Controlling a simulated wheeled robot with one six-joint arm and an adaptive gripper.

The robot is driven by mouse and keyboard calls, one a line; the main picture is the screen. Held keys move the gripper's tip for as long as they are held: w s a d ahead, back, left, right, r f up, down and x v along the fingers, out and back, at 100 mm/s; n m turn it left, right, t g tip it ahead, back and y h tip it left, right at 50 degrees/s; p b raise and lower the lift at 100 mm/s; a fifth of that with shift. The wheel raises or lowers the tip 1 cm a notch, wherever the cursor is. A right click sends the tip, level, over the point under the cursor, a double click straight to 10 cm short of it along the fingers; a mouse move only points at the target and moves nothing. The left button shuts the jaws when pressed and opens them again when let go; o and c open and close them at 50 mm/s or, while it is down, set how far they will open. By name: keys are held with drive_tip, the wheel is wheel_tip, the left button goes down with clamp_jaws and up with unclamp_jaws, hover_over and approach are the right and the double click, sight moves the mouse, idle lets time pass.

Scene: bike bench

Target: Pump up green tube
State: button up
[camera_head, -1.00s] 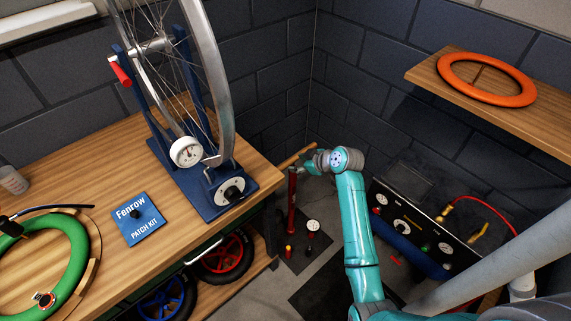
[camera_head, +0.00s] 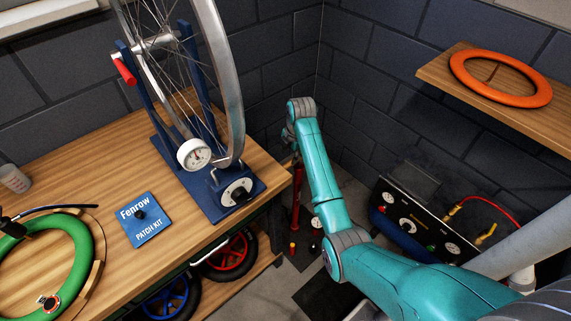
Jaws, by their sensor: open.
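The green tube (camera_head: 88,250) lies on a round wooden holder (camera_head: 97,275) at the left of the bench, partly cut off by the picture edge. A red floor pump (camera_head: 297,198) stands upright on the floor beyond the bench's right end, partly hidden by my arm. My gripper (camera_head: 290,136) is at the far end of my arm, above the pump and mostly hidden by the wrist. It is open. I cannot tell whether it touches the pump's handle.
A wheel in a blue truing stand (camera_head: 222,200) and a blue patch kit (camera_head: 139,218) are on the bench (camera_head: 90,165). Wheels lie on the shelf below. A black panel with gauges (camera_head: 415,220) stands right of my arm. An orange tube (camera_head: 500,80) lies on the wall shelf.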

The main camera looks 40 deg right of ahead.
sight(286, 165)
drive_tip(key=f, duration=0.2)
drive_tip(key=w+f, duration=0.1)
drive_tip(key=f, duration=0.4)
drive_tip(key=shift+w+f, duration=0.2)
drive_tip(key=shift+w, duration=0.05)
clamp_jaws()
